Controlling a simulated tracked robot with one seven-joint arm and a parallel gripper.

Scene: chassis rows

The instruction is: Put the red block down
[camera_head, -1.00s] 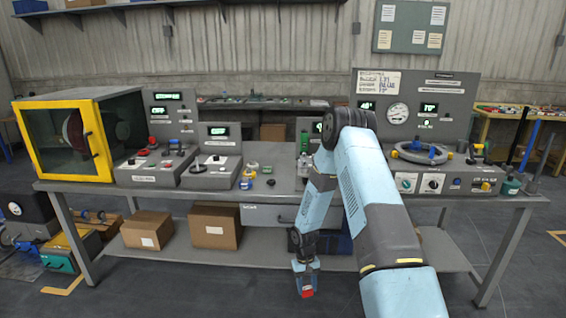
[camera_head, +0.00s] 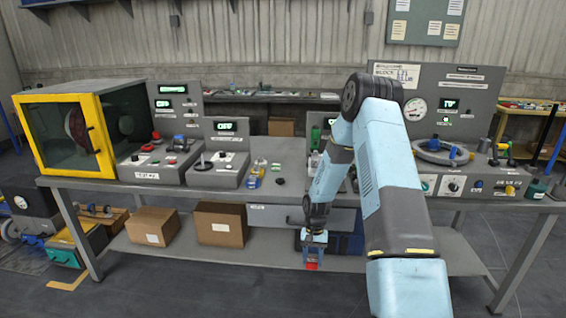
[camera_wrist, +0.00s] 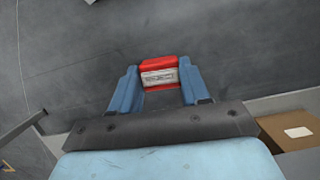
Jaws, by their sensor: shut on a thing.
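My gripper (camera_head: 313,261) hangs low in front of the workbench (camera_head: 284,150), below the level of its top. It is shut on the red block (camera_head: 312,266), which shows as a small red patch between the fingers. In the wrist view the red block (camera_wrist: 159,76) has a pale label on its face and sits between the two blue fingers of my gripper (camera_wrist: 159,78). Dark grey floor shows beyond the block, and I see nothing touching it from below.
Two cardboard boxes (camera_head: 220,224) (camera_head: 153,226) stand on the bench's lower shelf. A yellow-framed cabinet (camera_head: 62,142) and control panels (camera_head: 212,170) occupy the left of the top. A patch of bench top (camera_head: 284,150) in the middle is clear, near small bottles (camera_head: 254,178).

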